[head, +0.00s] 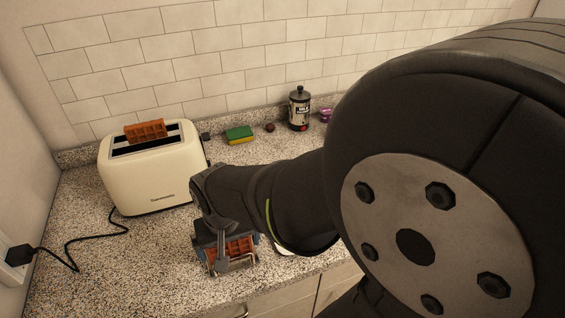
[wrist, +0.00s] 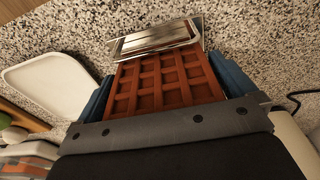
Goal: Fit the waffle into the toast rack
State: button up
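My gripper (head: 228,250) is shut on a brown gridded waffle (wrist: 165,82), with a blue finger at each of its side edges. The waffle (head: 238,249) also shows in the head view, low over the front part of the counter. The wire toast rack (wrist: 157,38) lies at the waffle's far end in the wrist view. Its metal wires (head: 243,264) show just in front of the waffle in the head view. The waffle's edge meets or overlaps the rack wires; I cannot tell how deep it sits between them. My arm hides part of the rack.
A cream toaster (head: 152,172) with another waffle (head: 146,130) in its slot stands at left, its cord running to a wall plug. A sponge (head: 240,134), a dark jar (head: 299,108) and a purple item (head: 326,114) are behind. A white tray (wrist: 48,82) lies beside my gripper.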

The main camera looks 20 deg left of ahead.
jog(key=shift+r, duration=0.1)
notch_tip(320, 180, up, 12)
jog(key=s+d, duration=0.1)
dwell(0.4)
jog(key=f, duration=0.8)
jog(key=w+a+f, duration=0.1)
jog(key=f, duration=0.3)
jog(key=shift+f, duration=0.1)
notch_tip(320, 180, up, 2)
jog(key=shift+r, duration=0.25)
